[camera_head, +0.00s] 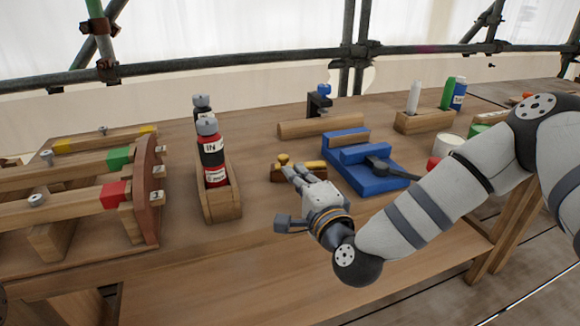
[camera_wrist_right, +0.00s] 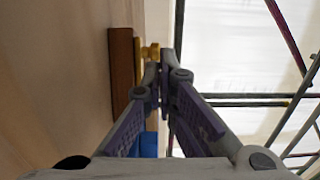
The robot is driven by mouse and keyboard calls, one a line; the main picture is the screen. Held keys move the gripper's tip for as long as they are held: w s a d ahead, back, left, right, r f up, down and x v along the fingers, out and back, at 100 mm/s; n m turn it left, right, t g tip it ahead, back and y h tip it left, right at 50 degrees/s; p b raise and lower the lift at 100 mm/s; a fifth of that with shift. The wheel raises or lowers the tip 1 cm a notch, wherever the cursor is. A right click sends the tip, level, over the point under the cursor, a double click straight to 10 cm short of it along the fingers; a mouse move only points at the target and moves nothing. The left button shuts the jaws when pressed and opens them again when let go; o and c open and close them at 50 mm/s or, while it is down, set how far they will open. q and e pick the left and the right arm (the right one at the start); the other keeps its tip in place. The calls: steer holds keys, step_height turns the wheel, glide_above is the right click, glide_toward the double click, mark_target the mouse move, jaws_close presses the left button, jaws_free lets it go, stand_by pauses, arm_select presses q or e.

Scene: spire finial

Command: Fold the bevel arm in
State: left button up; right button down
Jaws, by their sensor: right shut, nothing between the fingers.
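The bevel (camera_head: 315,167), a short dark wooden stock with brass-coloured parts and a brass knob, lies on the bench near the middle. My right gripper (camera_head: 290,172) is shut and empty, its fingertips at the bevel's near left side and covering part of it. In the right wrist view the shut fingertips (camera_wrist_right: 161,78) are close to the brass knob (camera_wrist_right: 150,52), beside the brown stock (camera_wrist_right: 122,70). I cannot tell whether they touch it. The bevel's arm is not clear in either view. My left gripper is not in view.
A blue vise-like block (camera_head: 372,182) with a dark handle stands right of the bevel. A wooden rack with coloured blocks (camera_head: 148,190) is at far left. Bare bench lies in front.

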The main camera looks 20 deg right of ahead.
mark_target(285, 160)
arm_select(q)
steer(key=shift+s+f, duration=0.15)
arm_select(e)
steer(key=shift+w, duration=1.85)
steer(key=shift+w+a+b, duration=0.15)
steer(key=shift+w+b, duration=0.2)
steer(key=shift+w, duration=0.55)
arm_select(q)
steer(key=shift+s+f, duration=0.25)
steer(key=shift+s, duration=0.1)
arm_select(e)
steer(key=shift+s, duration=0.1)
